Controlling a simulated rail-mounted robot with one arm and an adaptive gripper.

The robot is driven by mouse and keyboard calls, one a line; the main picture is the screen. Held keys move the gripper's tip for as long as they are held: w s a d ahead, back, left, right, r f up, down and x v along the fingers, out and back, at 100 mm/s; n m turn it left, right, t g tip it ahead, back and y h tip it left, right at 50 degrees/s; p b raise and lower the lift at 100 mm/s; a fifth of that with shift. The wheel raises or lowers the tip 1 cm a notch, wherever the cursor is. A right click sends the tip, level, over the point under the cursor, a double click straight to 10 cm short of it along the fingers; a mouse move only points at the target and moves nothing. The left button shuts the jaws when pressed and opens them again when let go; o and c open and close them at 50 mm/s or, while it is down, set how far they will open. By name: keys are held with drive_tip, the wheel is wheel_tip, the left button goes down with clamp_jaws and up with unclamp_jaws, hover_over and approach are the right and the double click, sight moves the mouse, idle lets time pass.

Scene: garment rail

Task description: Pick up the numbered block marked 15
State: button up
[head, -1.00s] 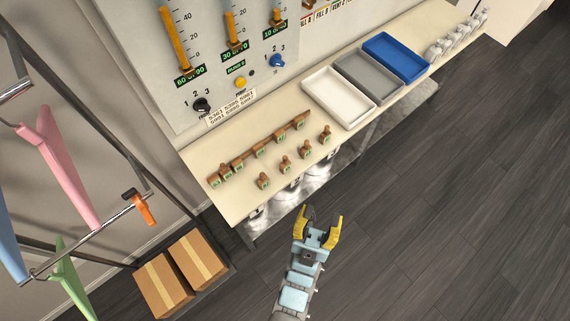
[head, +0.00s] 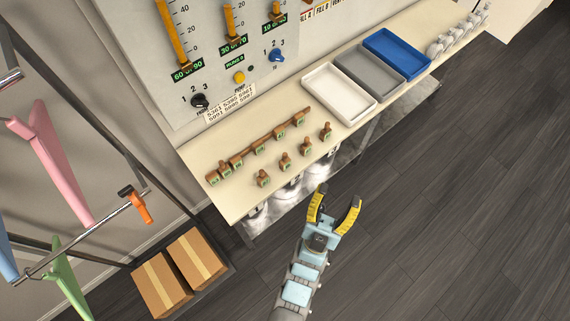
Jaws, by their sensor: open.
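Several small brown numbered blocks with knobs and green labels are on the cream bench. Some sit along a brown strip (head: 268,138) in the back row. In the front row stand a block at the left (head: 263,178), two in the middle (head: 285,160) (head: 305,148) and one at the right (head: 326,132). The numbers are too small to read, so I cannot tell which block is marked 15. My gripper (head: 337,202) is open and empty, with yellow fingers. It is in front of the bench edge, over the dark floor in the picture, apart from the blocks.
White (head: 325,113), grey (head: 391,89) and blue (head: 421,72) trays lie on the bench right of the blocks. A control panel (head: 258,20) with sliders and knobs stands behind. A garment rail (head: 80,235) with hangers and cardboard boxes (head: 160,290) are at the left. The floor at right is clear.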

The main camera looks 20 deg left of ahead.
drive_tip(key=w+d+f+m+g+h+b, duration=0.1)
drive_tip(key=w+d+f+g+b, duration=0.4)
drive_tip(key=w+f, duration=0.55)
drive_tip(key=n+g+y+b, duration=1)
drive_tip(key=g+y+b, duration=0.35)
drive_tip(key=b, duration=0.35)
approach(285, 156)
drive_tip(key=shift+h, duration=0.35)
drive_tip(key=x, duration=0.5)
drive_tip(key=shift+w+a+f+p, duration=0.15)
drive_tip(key=shift+w+a+p, duration=0.15)
drive_tip(key=shift+p, duration=0.1)
drive_tip(key=shift+x, duration=1.95)
drive_tip(key=shift+w+a+f, duration=0.2)
drive_tip(key=shift+w+a, duration=0.1)
drive_tip(key=shift+w, duration=0.15)
